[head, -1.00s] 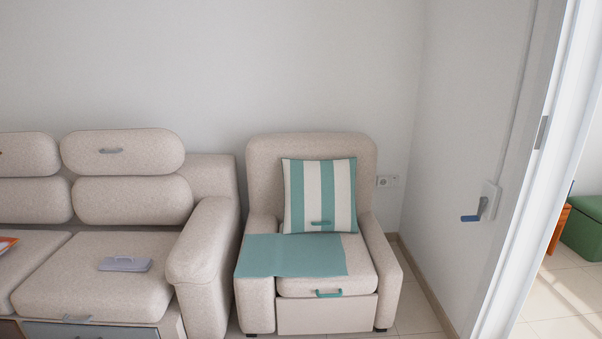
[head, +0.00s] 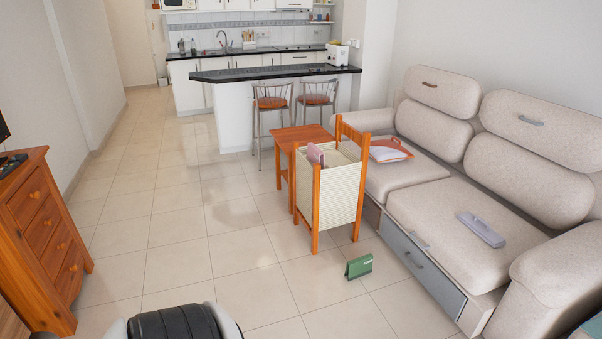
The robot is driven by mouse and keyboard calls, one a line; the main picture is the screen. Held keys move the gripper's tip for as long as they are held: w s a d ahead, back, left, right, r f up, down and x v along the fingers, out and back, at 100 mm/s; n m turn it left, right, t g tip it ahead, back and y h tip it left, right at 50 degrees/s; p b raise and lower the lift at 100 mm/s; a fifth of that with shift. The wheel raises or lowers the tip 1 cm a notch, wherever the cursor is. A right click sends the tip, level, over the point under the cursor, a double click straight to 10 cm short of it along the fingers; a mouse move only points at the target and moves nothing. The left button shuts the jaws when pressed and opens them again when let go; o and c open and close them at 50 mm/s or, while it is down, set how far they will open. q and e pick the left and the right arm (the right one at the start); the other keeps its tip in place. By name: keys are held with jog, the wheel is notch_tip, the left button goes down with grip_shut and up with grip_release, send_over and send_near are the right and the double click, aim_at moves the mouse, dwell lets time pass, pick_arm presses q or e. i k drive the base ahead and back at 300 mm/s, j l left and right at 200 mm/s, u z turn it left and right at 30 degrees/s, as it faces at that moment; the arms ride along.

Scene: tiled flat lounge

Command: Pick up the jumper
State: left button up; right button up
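No jumper can be made out for certain. A mauve, soft-looking item (head: 315,154) pokes out of the top of a wooden-framed basket with cream woven sides (head: 341,192); it may be cloth, but most of it is hidden inside. A flat mauve-grey item (head: 481,229) lies on the near sofa seat. A white item with an orange-red edge (head: 388,152) lies on the far seat. Neither of my grippers is in view.
The beige sofa (head: 450,205) runs along the right. A small green object (head: 358,266) lies on the floor before it. A wooden side table (head: 301,136) stands behind the basket. A wooden dresser (head: 42,235) is at left. The tiled floor between is clear.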

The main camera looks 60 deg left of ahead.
aim_at(357, 267)
jog(key=u, duration=1.45)
